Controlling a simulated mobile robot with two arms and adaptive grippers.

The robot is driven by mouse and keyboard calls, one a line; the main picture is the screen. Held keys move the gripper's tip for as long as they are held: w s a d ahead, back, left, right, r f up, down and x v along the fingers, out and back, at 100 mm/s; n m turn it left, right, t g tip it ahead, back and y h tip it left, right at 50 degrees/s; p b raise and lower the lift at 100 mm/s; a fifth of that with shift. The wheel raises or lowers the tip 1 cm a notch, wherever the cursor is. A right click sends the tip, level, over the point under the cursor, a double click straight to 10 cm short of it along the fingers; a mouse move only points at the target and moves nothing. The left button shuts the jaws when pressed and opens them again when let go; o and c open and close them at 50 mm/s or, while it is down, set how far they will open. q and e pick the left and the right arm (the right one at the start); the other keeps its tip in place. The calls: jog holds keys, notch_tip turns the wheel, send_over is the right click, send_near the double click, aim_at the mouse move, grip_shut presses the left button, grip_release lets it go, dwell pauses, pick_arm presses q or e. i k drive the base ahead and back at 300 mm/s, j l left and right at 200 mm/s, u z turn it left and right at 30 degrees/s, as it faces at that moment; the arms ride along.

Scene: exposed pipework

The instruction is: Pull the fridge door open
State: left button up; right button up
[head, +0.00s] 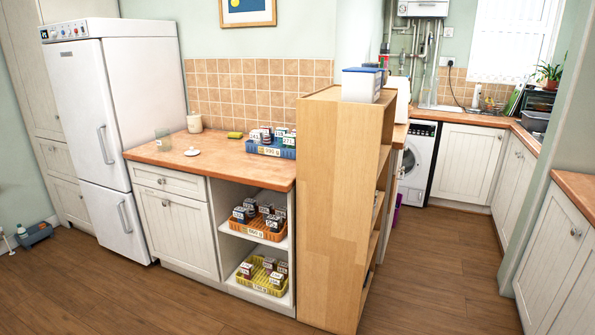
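The white fridge (88,105) stands at the left of the head view, against the wall. It has a tall upper door and a shorter lower door (112,222). Both doors look shut. The lower door has a similar handle (124,216). Neither of my grippers shows in the head view.
A wooden shelf unit (325,210) stands at the counter's end. A grey caddy (34,234) sits on the floor at far left. The floor before the fridge looks clear.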

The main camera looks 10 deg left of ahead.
aim_at(77, 72)
jog(key=i+j+u, duration=0.15)
jog(key=i+u, duration=0.15)
jog(key=u, duration=0.15)
jog(key=i+u, duration=0.3)
jog(key=u, duration=0.15)
jog(key=i+u, duration=0.4)
jog(key=i+l+u, duration=0.2)
jog(key=u, duration=0.25)
jog(key=i+j+u, duration=0.25)
jog(key=i+u, duration=0.15)
jog(key=i, duration=0.5)
jog(key=i+u, duration=0.4)
jog(key=i, duration=0.55)
jog(key=l, duration=0.1)
